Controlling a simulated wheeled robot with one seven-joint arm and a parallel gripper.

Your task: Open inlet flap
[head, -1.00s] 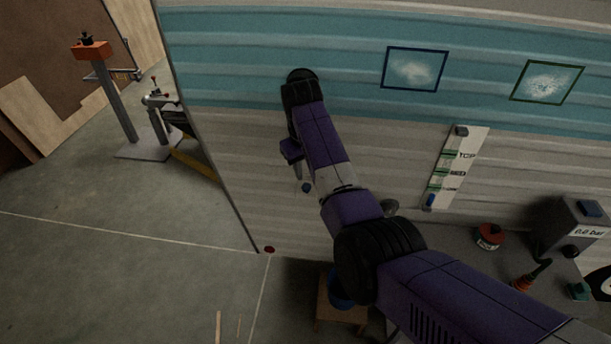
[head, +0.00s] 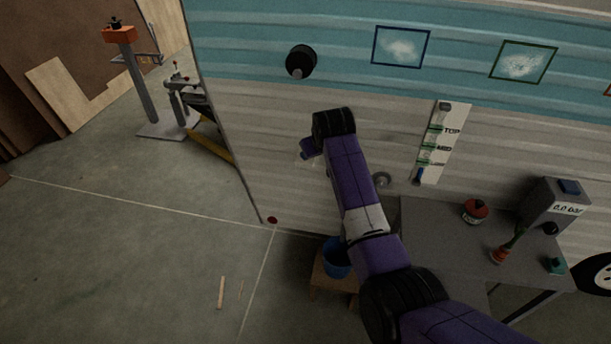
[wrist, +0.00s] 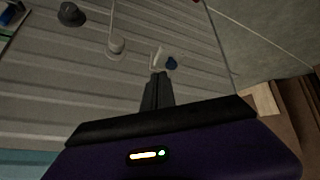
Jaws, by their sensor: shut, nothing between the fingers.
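In the wrist view, the inlet on the ribbed camper wall shows as a small white flap (wrist: 158,56) beside a round dark blue part (wrist: 171,63). The white piece seems to stand out from the blue part, but it is too small to tell how far it is open. My gripper (wrist: 158,76) points at the wall with its dark fingers together and empty. Its tips appear just below the inlet in the picture; I cannot tell whether they touch it. In the head view, my arm's end hides the fingers and most of the inlet.
A black round fixture (head: 300,62) sticks out of the wall above my arm. A level board (head: 440,145) hangs to the right, over a grey bench (head: 430,215) with a red can (head: 475,211). A blue bucket (head: 337,258) stands on a stool below.

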